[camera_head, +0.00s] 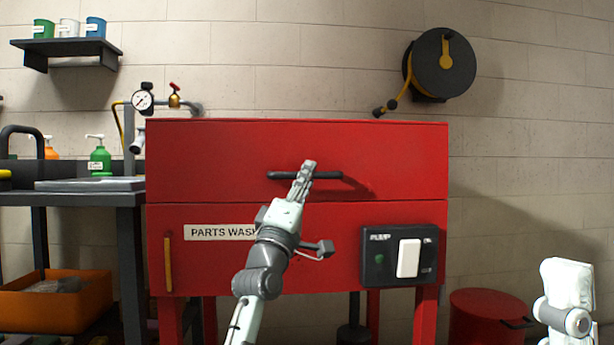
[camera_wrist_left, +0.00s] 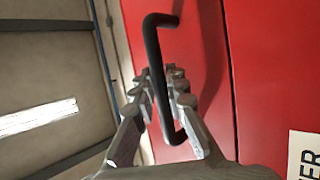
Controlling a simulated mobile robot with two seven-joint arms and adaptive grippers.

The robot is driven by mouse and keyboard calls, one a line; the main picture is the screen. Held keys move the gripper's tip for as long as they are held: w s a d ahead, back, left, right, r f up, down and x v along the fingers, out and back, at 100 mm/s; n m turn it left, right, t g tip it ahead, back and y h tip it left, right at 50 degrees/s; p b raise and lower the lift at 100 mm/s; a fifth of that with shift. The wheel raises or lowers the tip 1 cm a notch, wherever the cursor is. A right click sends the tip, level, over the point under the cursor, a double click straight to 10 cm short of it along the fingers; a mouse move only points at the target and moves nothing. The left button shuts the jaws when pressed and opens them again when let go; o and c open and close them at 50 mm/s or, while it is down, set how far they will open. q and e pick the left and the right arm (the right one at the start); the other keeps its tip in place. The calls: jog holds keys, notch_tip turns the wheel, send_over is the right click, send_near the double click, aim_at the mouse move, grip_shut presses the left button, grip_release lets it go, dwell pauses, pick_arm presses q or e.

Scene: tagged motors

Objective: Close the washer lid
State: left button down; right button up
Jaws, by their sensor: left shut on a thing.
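The red parts washer (camera_head: 190,265) stands in the middle of the head view. Its red lid (camera_head: 215,150) is the upper panel, its front face upright and almost flush above the lower body. A black bar handle (camera_head: 325,175) runs across the lid front. My left gripper (camera_head: 307,168) is at the middle of this handle. In the left wrist view the fingers (camera_wrist_left: 163,85) are shut around the black handle (camera_wrist_left: 153,45), one on each side. My right arm shows only partly at the lower right; its gripper is out of view.
A pump switch box (camera_head: 398,257) is on the washer's front right. A dark bench (camera_head: 95,192) with a green bottle (camera_head: 99,160) stands at the left, an orange bin (camera_head: 55,305) below. A red drum (camera_head: 485,318) stands at the right. A hose reel (camera_head: 440,65) hangs on the wall.

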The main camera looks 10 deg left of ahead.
pick_arm(q)
jog(key=shift+w+d+f, duration=0.15)
jog(key=shift+d+f, duration=0.05)
jog(key=shift+f, duration=0.35)
jog(key=c, duration=1.6)
grip_release()
jog(key=shift+o, duration=0.3)
jog(key=shift+a+r, duration=0.1)
jog(key=v, duration=1.2)
jog(key=shift+r, duration=0.1)
